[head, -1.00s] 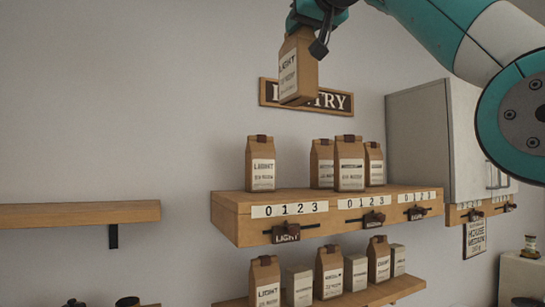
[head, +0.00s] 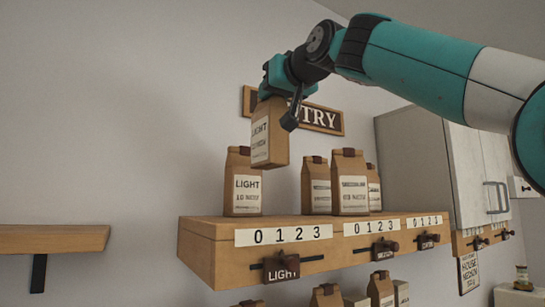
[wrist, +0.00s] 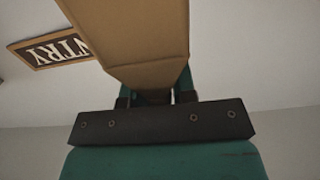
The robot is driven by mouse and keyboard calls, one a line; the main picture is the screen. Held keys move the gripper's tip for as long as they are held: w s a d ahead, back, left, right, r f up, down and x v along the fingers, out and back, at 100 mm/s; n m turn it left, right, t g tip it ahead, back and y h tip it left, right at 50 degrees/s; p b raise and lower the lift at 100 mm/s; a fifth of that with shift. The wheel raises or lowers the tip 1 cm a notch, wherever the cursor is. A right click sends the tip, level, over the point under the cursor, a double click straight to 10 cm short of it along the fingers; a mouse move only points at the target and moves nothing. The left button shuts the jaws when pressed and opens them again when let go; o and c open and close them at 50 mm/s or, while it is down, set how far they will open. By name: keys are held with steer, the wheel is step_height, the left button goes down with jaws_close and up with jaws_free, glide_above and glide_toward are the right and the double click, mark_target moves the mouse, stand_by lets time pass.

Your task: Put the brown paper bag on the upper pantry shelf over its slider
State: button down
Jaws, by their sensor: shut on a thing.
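The brown paper bag (head: 270,135) has a pale label reading LIGHT. My gripper (head: 272,95) is shut on its top and holds it upright, slightly tilted, above the upper pantry shelf (head: 205,228). In the head view it partly overlaps the standing LIGHT bag (head: 243,185) at the shelf's left; I cannot tell the depth gap between them. The LIGHT slider (head: 282,269) sits on the shelf's front under the left 0 1 2 3 scale (head: 284,236). In the wrist view the held bag (wrist: 130,35) fills the upper middle; the fingertips are mostly hidden.
Several other bags, such as one in the middle (head: 349,185), stand on the upper shelf. More bags (head: 380,290) are on the shelf below. The PANTRY sign (head: 318,118) is on the wall behind. A grey cabinet (head: 412,165) is at right. An empty shelf (head: 50,238) is at left.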

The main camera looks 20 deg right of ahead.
mark_target(280, 134)
step_height(280, 134, down, 10)
steer(key=shift+r, duration=0.1)
stand_by(0.4)
steer(key=shift+f, duration=0.2)
steer(key=c, duration=0.9)
jaws_free()
